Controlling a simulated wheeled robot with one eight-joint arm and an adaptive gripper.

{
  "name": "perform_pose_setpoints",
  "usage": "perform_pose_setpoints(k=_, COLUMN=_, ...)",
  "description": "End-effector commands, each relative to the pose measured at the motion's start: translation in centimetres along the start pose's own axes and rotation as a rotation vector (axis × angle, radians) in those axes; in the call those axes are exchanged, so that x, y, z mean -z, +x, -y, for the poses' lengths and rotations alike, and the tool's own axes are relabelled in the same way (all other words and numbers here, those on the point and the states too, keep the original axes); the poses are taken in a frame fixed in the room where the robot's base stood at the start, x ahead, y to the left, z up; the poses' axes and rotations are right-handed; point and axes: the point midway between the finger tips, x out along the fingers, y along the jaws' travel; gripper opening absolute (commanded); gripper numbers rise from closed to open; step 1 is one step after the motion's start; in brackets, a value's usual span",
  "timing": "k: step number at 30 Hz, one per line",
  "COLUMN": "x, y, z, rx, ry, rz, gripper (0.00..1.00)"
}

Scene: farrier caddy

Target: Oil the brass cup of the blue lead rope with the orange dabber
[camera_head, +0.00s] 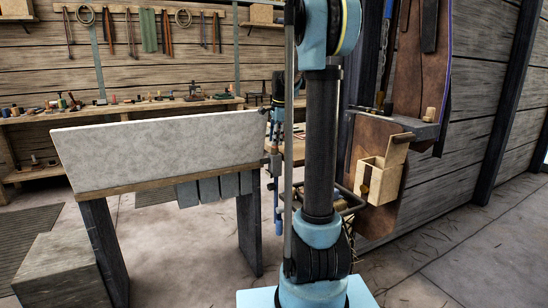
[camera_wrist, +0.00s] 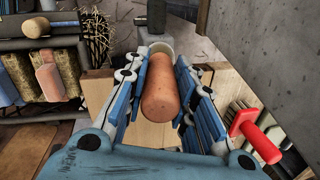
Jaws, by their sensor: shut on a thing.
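My gripper (camera_wrist: 160,78) shows in the wrist view, its blue fingers on both sides of an orange-brown rounded cylinder. It is shut on this cylinder, which looks like the orange dabber (camera_wrist: 161,92). The dabber points away from the wrist camera, and its far end is in front of a pale round rim (camera_wrist: 160,47). I cannot tell whether it touches that rim. I cannot pick out the brass cup or the blue lead rope for certain in either view. In the head view my arm covers the middle, and my gripper cannot be made out clearly.
In the wrist view a pale wooden box (camera_wrist: 144,135) lies beneath the gripper, with a red brush (camera_wrist: 256,137) to the right and brushes (camera_wrist: 55,78) at left. The head view shows an open wooden box (camera_head: 376,181) and a long bench (camera_head: 160,186).

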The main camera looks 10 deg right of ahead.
Motion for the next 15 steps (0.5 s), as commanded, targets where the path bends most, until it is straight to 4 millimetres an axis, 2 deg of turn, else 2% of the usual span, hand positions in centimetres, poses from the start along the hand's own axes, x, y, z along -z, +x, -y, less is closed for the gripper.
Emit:
perform_pose_setpoints(k=5, x=0.0, y=-0.2, z=0.0, rx=0.000, ry=0.000, rz=0.000, gripper=0.00)
perform_pose_setpoints(k=15, x=-0.1, y=-2.2, z=0.5, rx=0.000, ry=0.000, rz=0.000, gripper=0.00)
